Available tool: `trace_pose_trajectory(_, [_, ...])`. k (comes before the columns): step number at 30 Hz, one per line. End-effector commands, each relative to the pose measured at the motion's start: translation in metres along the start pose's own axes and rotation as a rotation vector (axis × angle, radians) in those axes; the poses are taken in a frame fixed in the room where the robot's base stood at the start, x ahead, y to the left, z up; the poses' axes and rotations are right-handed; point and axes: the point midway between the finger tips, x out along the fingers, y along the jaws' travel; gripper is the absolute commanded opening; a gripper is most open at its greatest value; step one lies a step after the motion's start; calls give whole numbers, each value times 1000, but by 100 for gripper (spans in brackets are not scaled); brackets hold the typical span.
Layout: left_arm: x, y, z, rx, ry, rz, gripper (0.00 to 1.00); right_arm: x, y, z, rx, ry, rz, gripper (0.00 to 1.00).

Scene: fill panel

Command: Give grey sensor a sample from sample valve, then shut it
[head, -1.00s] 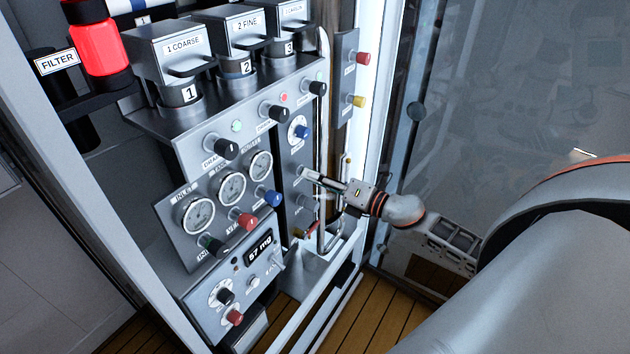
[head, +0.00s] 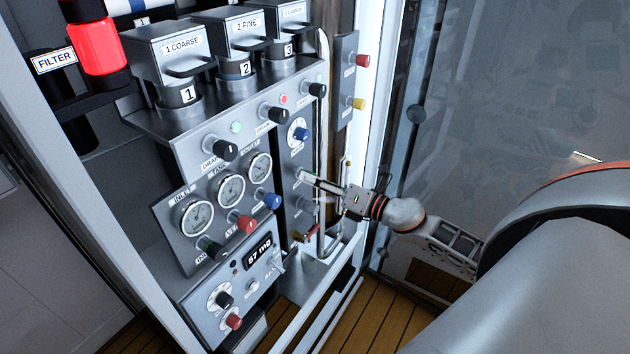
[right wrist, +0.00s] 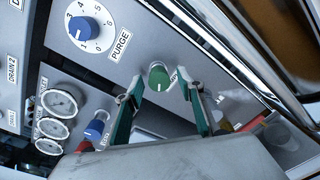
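A green knob (right wrist: 158,76) on the grey panel shows in the right wrist view. The label beside it is mostly hidden by a finger, so I cannot read whether it is the sample valve. My right gripper (right wrist: 165,84) is open, with its two fingers on either side of the green knob; I cannot tell whether they touch it. In the head view the right gripper (head: 308,182) is at the narrow panel, and its fingers hide the knob. I cannot pick out a grey sensor for certain. My left gripper is not in view.
A blue PURGE dial (right wrist: 90,28) sits near the green knob. Gauges (head: 231,190), a red knob (head: 246,224) and a 57 mg display (head: 258,251) are to the left. A metal pipe (head: 323,110) and the white frame post stand close on the right.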

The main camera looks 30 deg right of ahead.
Motion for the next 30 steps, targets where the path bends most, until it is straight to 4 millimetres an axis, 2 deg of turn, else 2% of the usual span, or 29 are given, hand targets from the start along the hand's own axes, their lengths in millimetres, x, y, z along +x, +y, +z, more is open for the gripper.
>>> trace_pose_trajectory(9, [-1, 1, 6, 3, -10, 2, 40, -1, 0, 0, 1, -1, 0, 38])
trace_pose_trajectory(14, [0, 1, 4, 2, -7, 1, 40, -13, 0, -1, 3, 0, -1, 38])
trace_pose_trajectory(30, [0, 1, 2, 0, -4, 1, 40, -103, 0, 0, 2, 0, -2, 38])
